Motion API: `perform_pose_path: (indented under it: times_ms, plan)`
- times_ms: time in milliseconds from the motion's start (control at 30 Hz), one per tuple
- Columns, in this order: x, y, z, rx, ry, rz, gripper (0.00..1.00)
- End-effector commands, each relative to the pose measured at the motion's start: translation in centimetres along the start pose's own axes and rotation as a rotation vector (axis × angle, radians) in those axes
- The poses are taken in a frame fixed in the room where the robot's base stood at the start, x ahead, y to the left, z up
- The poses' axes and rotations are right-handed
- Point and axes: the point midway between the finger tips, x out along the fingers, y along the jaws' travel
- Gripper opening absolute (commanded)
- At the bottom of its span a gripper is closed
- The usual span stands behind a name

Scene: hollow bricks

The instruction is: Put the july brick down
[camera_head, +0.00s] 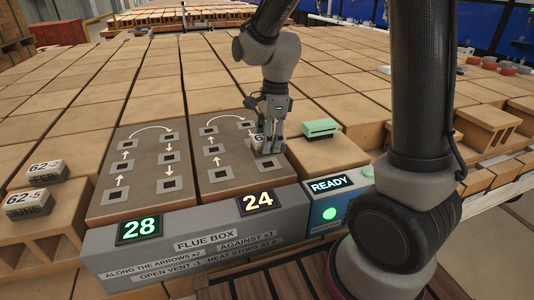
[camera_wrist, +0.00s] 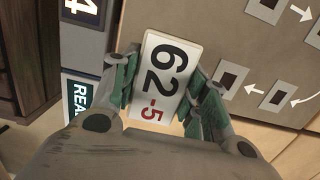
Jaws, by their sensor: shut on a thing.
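My gripper (camera_head: 267,150) is shut on a small brick whose white face reads "62-5", the 5 in red, in the wrist view (camera_wrist: 160,78). Its month name does not show. In the head view the fingers hide most of the held brick (camera_head: 258,139). It is over the right column of the right grey panel (camera_head: 231,158), near the middle; I cannot tell whether it touches the panel. The panel has dark square marks and white arrows. The left grey panel (camera_head: 140,178) has similar marks and carries no brick.
Bricks labelled "62-2 FEB" (camera_head: 46,172) and "62-5 JUNE" (camera_head: 30,205) stand at the left. A flue box (camera_head: 200,245) shows 28 and 24, beside a READY panel (camera_head: 330,205) with a green light. A green-topped block (camera_head: 320,129) lies right of my gripper.

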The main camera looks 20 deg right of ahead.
Motion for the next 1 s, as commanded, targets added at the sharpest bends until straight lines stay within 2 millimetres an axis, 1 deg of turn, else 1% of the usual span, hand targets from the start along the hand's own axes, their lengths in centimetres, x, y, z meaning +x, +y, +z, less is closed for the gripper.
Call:
perform_pose_path:
  times_ms: [167,333,400,767,800,867,900,1000]
  plan:
    - [1.9,-0.1,-0.2,0.000,0.001,0.000,0.07]
    - [4.2,-0.1,-0.5,-0.001,0.000,0.000,0.07]
    - [4.6,-0.1,-0.6,-0.001,0.000,-0.001,0.07]
    - [4.9,-0.1,-0.6,-0.001,0.000,-0.003,0.07]
    - [4.9,-0.1,-0.6,-0.002,0.000,-0.003,0.52]
    - [4.9,-0.1,-0.6,-0.002,0.000,-0.003,0.63]
    - [4.9,-0.1,-0.6,-0.002,0.000,-0.003,0.66]
    - [4.9,-0.1,-0.6,-0.002,0.000,-0.002,0.66]
